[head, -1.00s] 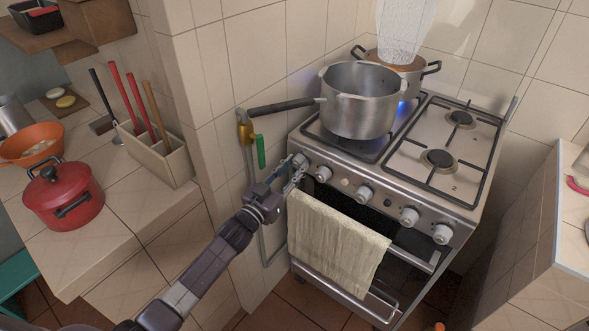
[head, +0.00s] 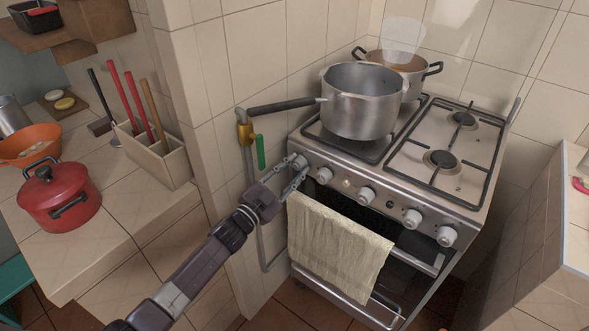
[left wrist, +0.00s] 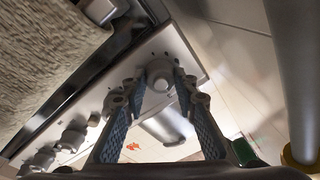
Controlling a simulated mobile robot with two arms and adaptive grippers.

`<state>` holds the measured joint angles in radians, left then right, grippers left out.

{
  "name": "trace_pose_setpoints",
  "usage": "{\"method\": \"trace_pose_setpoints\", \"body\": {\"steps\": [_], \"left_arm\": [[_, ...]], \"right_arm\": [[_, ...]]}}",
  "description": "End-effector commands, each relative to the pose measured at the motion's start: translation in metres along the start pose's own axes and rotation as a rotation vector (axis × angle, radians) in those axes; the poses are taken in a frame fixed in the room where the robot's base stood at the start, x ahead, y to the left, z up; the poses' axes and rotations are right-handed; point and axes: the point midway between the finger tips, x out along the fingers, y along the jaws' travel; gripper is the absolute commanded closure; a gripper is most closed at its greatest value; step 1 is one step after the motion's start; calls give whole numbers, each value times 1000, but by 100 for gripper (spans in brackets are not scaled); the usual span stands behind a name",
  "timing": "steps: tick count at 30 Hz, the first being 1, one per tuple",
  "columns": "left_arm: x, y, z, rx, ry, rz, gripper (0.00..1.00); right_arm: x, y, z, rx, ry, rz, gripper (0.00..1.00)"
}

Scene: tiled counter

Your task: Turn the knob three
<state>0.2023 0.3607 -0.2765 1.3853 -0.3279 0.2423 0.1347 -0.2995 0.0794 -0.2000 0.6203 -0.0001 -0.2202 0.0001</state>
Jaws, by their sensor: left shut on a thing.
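A row of round grey knobs runs along the stove's front panel. My left gripper (head: 296,177) is at the leftmost knob (head: 300,161). In the left wrist view its two fingers (left wrist: 160,92) stand on either side of that knob (left wrist: 160,72), shut on it. Another knob (head: 324,175) sits close to its right; the other knobs, such as the one in the middle (head: 366,194), are free. The stove (head: 440,192) carries a large steel pot (head: 358,112) at the front left and a second pot (head: 412,75) behind it. No flame shows under the pots. My right gripper is out of view.
A beige towel (head: 335,245) hangs from the oven handle just below the knobs. The steel pot's long handle (head: 280,107) sticks out left above my gripper. A gas pipe (head: 247,170) with a green lever (head: 261,152) runs along the wall on the left.

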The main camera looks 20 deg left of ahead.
Motion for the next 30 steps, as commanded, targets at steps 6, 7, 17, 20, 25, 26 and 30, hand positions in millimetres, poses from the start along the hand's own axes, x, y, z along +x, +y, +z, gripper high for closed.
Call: {"method": "trace_pose_setpoints", "body": {"steps": [6, 7, 17, 20, 25, 26, 30], "left_arm": [[0, 0, 0, 14, 0, 2, 98], [0, 0, 0, 15, 0, 2, 98], [0, 0, 0, 14, 0, 2, 61], [0, 0, 0, 13, 0, 2, 55], [0, 0, 0, 12, 0, 2, 55], [0, 0, 0, 12, 0, 2, 55], [-6, 1, 1, 12, -1, 2, 55]], "right_arm": [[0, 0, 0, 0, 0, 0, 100], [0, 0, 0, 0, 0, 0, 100], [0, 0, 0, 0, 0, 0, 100], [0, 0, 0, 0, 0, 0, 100], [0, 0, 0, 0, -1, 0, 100], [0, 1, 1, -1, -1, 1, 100], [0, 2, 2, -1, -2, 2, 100]]}}
